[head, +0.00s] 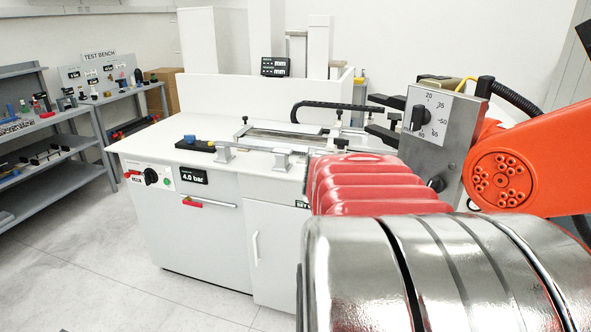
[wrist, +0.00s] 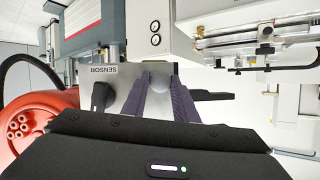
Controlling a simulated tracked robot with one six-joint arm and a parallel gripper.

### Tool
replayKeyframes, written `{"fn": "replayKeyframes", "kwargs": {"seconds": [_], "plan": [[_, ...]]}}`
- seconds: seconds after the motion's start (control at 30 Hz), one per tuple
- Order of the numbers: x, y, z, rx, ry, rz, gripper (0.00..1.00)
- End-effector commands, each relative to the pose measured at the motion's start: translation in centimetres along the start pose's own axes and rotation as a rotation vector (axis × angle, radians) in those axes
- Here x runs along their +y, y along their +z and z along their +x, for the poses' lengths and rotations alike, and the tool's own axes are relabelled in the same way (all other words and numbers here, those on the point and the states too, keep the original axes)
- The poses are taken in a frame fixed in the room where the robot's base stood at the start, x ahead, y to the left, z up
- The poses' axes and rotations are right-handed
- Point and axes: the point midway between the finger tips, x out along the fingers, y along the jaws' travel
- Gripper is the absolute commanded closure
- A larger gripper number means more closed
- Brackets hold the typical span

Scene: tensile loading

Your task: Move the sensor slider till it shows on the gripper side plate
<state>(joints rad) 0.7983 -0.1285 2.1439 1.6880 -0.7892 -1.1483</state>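My gripper (wrist: 161,78) shows in the wrist view as two dark purplish fingers, apart, with nothing clearly held between them. In the head view two black fingers of my gripper (head: 368,112) point left over the bench. A grey plate (head: 455,150) beside them carries a white dial face (head: 430,108) with numbers and a black knob (head: 418,117). The wrist view shows a plate marked SENSOR (wrist: 97,70), upside down, with a black knob (wrist: 100,97) left of the fingers. I cannot tell which part is the sensor slider.
A white bench (head: 170,140) has metal clamps (head: 283,158) and a curved black hose (head: 335,105) on top. A 4.0 bar display (head: 194,177) is on its front. A railed fixture (wrist: 265,40) is at upper right in the wrist view. Shelves (head: 45,150) stand left; the left floor is clear.

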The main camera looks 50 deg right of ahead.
Motion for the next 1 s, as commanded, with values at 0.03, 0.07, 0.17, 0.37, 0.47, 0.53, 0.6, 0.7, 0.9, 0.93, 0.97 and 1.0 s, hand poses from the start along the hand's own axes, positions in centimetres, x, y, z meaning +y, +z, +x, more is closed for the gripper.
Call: {"fn": "replayKeyframes", "kwargs": {"seconds": [0.03,0.07,0.17,0.37,0.47,0.53,0.6,0.7,0.9,0.93,0.97,1.0], "plan": [[0.02,0.01,-0.01,0.000,0.000,0.000,0.79],[0.02,0.01,-0.01,0.000,0.001,0.000,0.81],[0.02,0.01,-0.01,0.000,0.001,0.000,0.88],[0.02,0.02,-0.02,0.000,0.001,0.000,1.00],[0.02,0.02,-0.03,0.000,0.001,0.000,1.00],[0.02,0.02,-0.03,0.000,0.001,0.000,1.00],[0.00,-0.06,-0.06,0.000,0.000,0.000,1.00],[-0.08,-0.56,-0.27,0.001,0.000,0.001,1.00],[-0.08,-0.58,-0.29,0.000,0.001,0.000,1.00],[-0.08,-0.58,-0.29,0.000,0.001,0.000,1.00],[-0.08,-0.58,-0.29,0.000,0.001,0.000,0.73],[-0.08,-0.58,-0.29,0.000,0.001,0.000,0.70]]}}
